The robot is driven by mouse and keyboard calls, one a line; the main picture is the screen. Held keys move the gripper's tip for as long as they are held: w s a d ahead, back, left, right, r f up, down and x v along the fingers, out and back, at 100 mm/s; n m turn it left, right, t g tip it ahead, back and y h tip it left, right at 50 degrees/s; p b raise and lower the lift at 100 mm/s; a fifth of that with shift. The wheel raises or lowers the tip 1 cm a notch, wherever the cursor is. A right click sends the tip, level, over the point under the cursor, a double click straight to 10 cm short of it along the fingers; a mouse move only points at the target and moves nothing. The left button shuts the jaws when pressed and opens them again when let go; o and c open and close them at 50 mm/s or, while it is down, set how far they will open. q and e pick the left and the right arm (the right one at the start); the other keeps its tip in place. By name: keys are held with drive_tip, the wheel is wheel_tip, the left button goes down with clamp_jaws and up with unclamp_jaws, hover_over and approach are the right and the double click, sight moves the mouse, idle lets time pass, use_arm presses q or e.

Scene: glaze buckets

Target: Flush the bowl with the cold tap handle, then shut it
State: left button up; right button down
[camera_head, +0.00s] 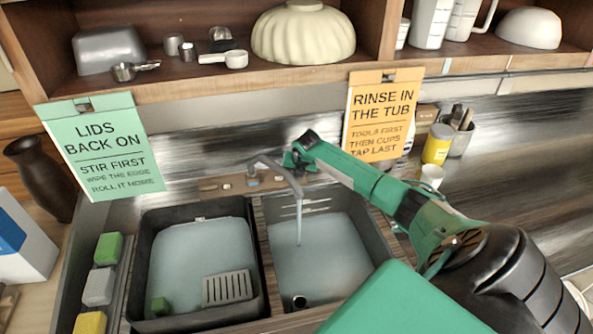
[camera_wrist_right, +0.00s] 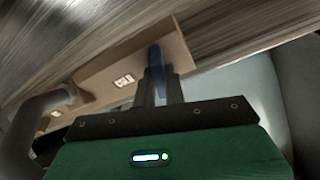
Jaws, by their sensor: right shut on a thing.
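The cold tap handle, with a blue part (camera_wrist_right: 157,58), is between the fingers of my right gripper (camera_wrist_right: 159,88) in the wrist view. In the head view this gripper (camera_head: 294,161) is at the right end of the tap's wooden block (camera_head: 215,187), and hides the handle. The grey spout (camera_head: 277,168) arches over the right basin, the bowl (camera_head: 345,255). A thin pale stream (camera_head: 299,225) hangs from the spout into it. A dark round drain (camera_head: 299,301) shows at its bottom. The handle's exact angle is unclear. My left gripper is not in view.
Two hanging signs (camera_head: 102,147) (camera_head: 383,115) flank the tap. A yellow jar (camera_head: 437,146) and a white cup (camera_head: 431,176) stand right of my arm.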

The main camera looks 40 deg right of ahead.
drive_tip(key=n+b, duration=0.2)
drive_tip(key=b, duration=0.1)
drive_tip(key=shift+f, duration=0.2)
drive_tip(key=shift+r+n+h+b, duration=0.2)
drive_tip(key=shift+n+h+b, duration=0.15)
drive_tip(key=shift+n, duration=0.45)
drive_tip(key=c, duration=1.5)
unclamp_jaws()
drive_tip(key=shift+o, duration=0.2)
drive_tip(key=b+v, duration=0.4)
drive_tip(key=v, duration=1)
drive_tip(key=shift+w, duration=0.2)
